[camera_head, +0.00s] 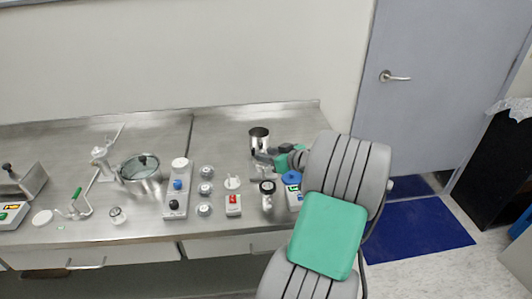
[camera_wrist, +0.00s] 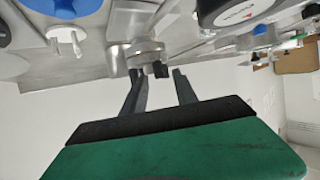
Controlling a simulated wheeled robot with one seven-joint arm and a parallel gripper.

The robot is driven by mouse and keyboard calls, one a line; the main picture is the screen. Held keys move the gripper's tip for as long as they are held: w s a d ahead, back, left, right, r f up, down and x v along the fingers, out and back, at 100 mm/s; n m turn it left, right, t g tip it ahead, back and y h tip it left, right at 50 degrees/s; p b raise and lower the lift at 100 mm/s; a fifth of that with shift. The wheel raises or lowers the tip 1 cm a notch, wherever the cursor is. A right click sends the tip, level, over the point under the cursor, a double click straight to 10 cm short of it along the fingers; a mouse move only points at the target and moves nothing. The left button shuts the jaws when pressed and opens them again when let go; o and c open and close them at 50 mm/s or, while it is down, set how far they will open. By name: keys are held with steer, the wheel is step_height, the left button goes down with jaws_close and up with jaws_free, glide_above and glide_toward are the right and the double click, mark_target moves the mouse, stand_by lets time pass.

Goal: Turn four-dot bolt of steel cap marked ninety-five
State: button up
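In the head view my gripper (camera_head: 262,155) is at the back right of the steel bench, just in front of a steel cup (camera_head: 259,137). In the wrist view its two fingers (camera_wrist: 157,78) are apart, with no object clearly held between them. A round steel piece (camera_wrist: 147,50) with small dark parts is just beyond the fingertips; contact cannot be told. Small round steel caps stand in a column at mid-bench: a back one (camera_head: 206,171), a middle one (camera_head: 205,188) and a front one (camera_head: 204,209). No ninety-five mark or four-dot bolt can be read.
A switch box (camera_head: 233,205) and a black-topped gauge (camera_head: 267,187) stand front right. A box with blue and black knobs (camera_head: 176,190) and a glass-lidded pot (camera_head: 141,170) are left. My arm covers the bench's right end. A white pronged piece (camera_wrist: 66,32) shows in the wrist view.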

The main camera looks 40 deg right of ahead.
steer(key=shift+w+f, duration=0.15)
steer(key=shift+w, duration=0.25)
steer(key=shift+c, duration=0.2)
jaws_close()
